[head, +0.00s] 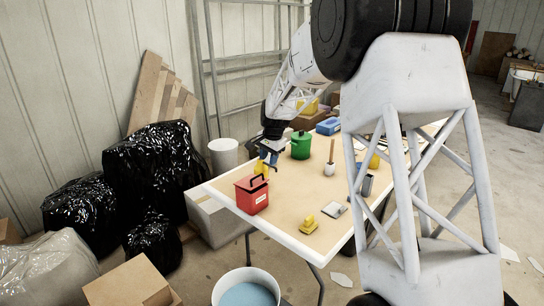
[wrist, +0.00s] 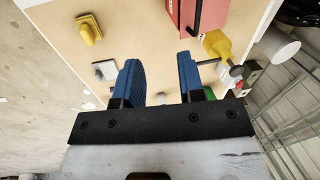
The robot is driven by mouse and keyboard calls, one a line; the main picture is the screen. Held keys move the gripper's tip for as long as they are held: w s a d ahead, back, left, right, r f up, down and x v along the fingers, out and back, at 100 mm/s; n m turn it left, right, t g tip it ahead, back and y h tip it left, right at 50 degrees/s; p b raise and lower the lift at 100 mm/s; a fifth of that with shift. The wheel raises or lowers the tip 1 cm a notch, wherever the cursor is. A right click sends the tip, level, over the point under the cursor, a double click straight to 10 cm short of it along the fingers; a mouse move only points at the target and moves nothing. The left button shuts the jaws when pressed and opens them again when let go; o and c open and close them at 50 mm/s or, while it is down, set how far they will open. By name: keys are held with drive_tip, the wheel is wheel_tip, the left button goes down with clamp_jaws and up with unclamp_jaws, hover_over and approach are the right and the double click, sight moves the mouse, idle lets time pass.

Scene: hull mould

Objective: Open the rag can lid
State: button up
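The red can (head: 252,196), which looks like the rag can, stands upright at the near left corner of the table. It has a pale label on its front and a black handle at its top. Its lid looks down, but the edge is too small to make out. In the wrist view part of the red can (wrist: 186,16) shows at the top edge, with the black handle beside it. My gripper (head: 272,164) is above and just behind the can, apart from it. In the wrist view its blue fingers (wrist: 160,78) are spread with nothing between them.
A green can (head: 301,146) stands farther back. A yellow object (head: 309,224) and a grey pad (head: 334,209) lie on the table (head: 285,205). A bucket (head: 246,290) stands on the floor in front. The table's centre has free room.

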drive_tip(key=shift+s+d+r, duration=0.25)
drive_tip(key=shift+s+r, duration=0.2)
drive_tip(key=shift+s, duration=0.15)
drive_tip(key=shift+s+d+r, duration=0.25)
drive_tip(key=shift+s+r, duration=0.15)
drive_tip(key=shift+s, duration=0.2)
drive_tip(key=shift+m+g+h, duration=0.5)
drive_tip(key=shift+g+h, duration=0.1)
drive_tip(key=shift+g, duration=0.2)
drive_tip(key=w+a+f, duration=0.2)
drive_tip(key=w, duration=0.1)
drive_tip(key=w+a+f, duration=0.1)
drive_tip(key=w+f, duration=0.1)
drive_tip(key=w, duration=0.2)
drive_tip(key=w+a+f, duration=0.1)
drive_tip(key=w+a, duration=0.1)
drive_tip(key=w, duration=0.1)
drive_tip(key=shift+w+a+f, duration=0.25)
drive_tip(key=shift+a+f, duration=0.1)
drive_tip(key=shift+f, duration=0.05)
drive_tip(key=shift+f, duration=3.9)
drive_tip(key=shift+c, duration=0.5)
